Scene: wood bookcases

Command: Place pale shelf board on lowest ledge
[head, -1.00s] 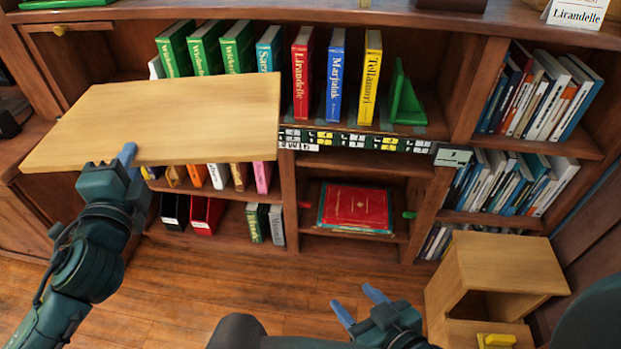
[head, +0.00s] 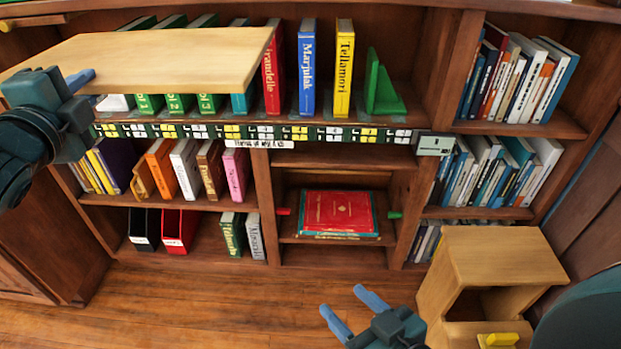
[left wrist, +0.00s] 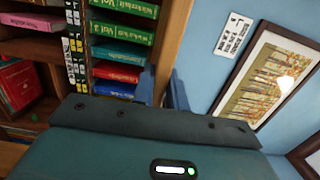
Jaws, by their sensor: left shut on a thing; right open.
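The pale shelf board (head: 160,55) is held up in front of the upper left of the bookcase, hiding parts of the books behind it. My left gripper (head: 80,82) is shut on its near edge at the left. In the left wrist view the board (left wrist: 172,38) shows edge-on between the fingers (left wrist: 165,90). The middle bay of the bookcase has a low ledge (head: 290,232) with a red book (head: 338,211) lying on top of another book or books. A red peg (head: 283,211) and green peg (head: 395,215) flank them. My right gripper (head: 350,312) is open and empty over the floor.
Upright books and a green bookend (head: 380,88) stand on the shelf above the middle bay. A patterned strip (head: 300,133) runs along that shelf's front. A pale wooden cabinet (head: 490,265) stands at the lower right. The floor (head: 220,305) before the bookcase is clear.

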